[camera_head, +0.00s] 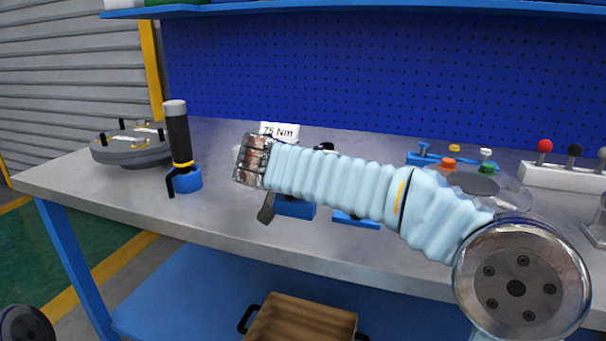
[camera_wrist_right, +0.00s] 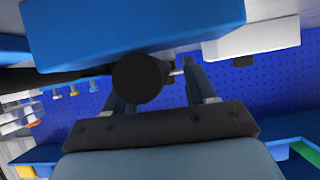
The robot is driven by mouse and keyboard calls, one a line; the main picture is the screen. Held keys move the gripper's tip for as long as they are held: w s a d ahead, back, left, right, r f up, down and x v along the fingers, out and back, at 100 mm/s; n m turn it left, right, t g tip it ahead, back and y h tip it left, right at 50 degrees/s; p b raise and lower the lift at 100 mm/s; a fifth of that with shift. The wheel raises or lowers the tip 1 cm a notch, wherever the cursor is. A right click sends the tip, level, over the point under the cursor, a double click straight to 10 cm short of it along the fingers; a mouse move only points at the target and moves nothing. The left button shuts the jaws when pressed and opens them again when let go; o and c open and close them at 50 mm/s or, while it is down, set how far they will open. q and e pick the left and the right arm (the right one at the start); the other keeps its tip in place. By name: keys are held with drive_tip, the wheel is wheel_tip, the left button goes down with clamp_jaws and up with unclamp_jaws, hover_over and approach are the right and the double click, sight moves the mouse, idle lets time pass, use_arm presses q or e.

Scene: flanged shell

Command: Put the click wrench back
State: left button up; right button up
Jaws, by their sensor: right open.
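In the right wrist view a black round bar end (camera_wrist_right: 140,78), which looks like the click wrench's handle, points at the camera beside a blue block (camera_wrist_right: 130,30). My open right gripper (camera_wrist_right: 158,82) has its two fingers near this bar; I cannot tell if they touch it. In the head view my right arm covers most of the wrench's place. Blue supports (camera_head: 296,209) show below my forearm, and a white "75 Nm" sign (camera_head: 279,130) stands behind it. My left gripper is not in view.
A black tool with a grey top (camera_head: 177,135) stands in a blue holder at left, near a grey flanged disc (camera_head: 130,150). Several coloured knobs and a white box (camera_head: 565,176) are at right. A brown crate (camera_head: 300,318) sits on the lower shelf. The bench's front left is clear.

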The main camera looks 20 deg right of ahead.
drive_tip(key=v, duration=1.2)
drive_tip(key=shift+b, duration=0.45)
drive_tip(key=shift+a, duration=0.1)
